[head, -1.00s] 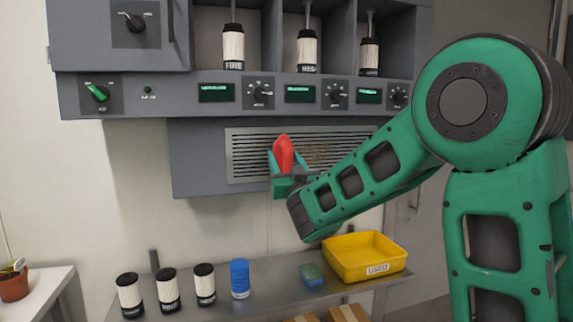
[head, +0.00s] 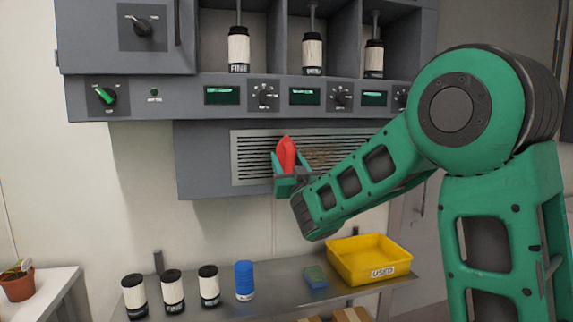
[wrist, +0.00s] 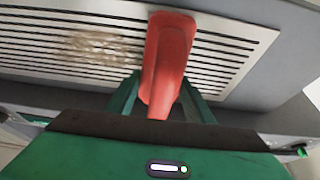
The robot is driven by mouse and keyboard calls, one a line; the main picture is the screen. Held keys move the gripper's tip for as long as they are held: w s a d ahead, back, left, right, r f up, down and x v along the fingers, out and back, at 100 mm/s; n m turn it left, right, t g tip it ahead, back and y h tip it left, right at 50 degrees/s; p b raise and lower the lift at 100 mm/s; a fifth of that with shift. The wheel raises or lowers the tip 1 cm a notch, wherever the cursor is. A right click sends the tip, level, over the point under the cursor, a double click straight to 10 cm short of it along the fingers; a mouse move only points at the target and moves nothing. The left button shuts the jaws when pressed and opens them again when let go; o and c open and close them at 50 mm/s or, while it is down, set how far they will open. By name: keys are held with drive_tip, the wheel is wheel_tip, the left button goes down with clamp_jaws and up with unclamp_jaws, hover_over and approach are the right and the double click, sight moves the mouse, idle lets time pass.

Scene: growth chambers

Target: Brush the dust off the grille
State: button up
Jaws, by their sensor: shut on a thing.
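The grille (head: 250,165) is a pale slatted panel on the front of a grey housing under the control panel. A brown dust patch (wrist: 98,46) lies on its slats; in the head view the dust (head: 322,158) shows just right of my gripper. My gripper (head: 287,178) is shut on a red-handled tool (head: 287,153), held in front of the grille. In the wrist view the red handle (wrist: 167,60) rises between the green fingers, to the right of the dust. No bristles show, and I cannot tell whether the tool touches the grille.
Below is a grey shelf (head: 285,309) with several black-capped cartridges (head: 172,290), a blue one (head: 244,281), a small green-and-blue block (head: 315,277) and a yellow tray (head: 370,260) marked USED. A potted plant (head: 17,283) stands far left. Control knobs (head: 264,95) sit above the grille.

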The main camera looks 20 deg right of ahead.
drive_tip(key=shift+w, duration=0.85)
drive_tip(key=shift+d, duration=0.1)
drive_tip(key=shift+w+d, duration=0.1)
drive_tip(key=shift+d, duration=10.15)
drive_tip(key=shift+a, duration=1.8)
drive_tip(key=a, duration=1.3)
drive_tip(key=shift+a, duration=0.4)
